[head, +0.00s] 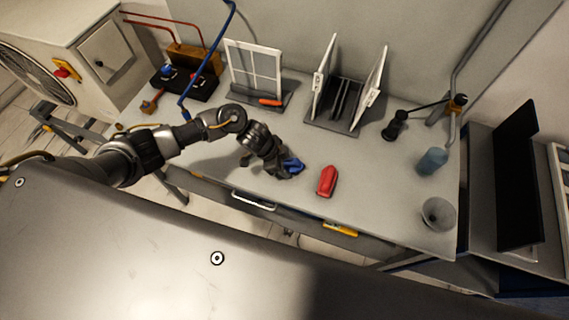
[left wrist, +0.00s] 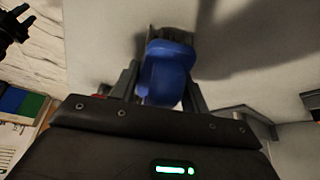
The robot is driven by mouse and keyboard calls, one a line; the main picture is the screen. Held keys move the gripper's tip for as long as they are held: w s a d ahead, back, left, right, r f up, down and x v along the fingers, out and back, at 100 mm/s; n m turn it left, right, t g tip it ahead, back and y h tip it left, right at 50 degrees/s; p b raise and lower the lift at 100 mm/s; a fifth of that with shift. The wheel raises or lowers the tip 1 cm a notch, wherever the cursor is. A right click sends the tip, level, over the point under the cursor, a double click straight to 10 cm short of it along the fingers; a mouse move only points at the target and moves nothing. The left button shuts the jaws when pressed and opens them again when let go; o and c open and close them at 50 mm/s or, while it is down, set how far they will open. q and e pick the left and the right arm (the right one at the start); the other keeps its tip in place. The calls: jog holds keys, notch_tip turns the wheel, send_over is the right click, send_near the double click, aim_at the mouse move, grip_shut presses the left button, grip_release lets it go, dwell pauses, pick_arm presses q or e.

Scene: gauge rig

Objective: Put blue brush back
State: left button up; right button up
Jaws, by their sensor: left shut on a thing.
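My left gripper (head: 284,168) is over the near middle of the grey bench and is shut on the blue brush (head: 292,165). In the left wrist view the blue brush (left wrist: 168,73) sits between the two fingers, with its rounded blue body toward the camera. Its lower part is hidden, and I cannot tell whether it touches the bench. My right gripper does not show clearly in either view.
A red object (head: 327,181) lies just right of my left gripper. A white framed panel (head: 254,67) and a rack with upright white plates (head: 336,118) stand behind. A blue bottle (head: 432,161) and a grey funnel-like cup (head: 438,213) are at the right.

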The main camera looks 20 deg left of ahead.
pick_arm(q)
jog(key=o, duration=1.3)
jog(key=v, duration=1.2)
jog(key=shift+d, duration=0.1)
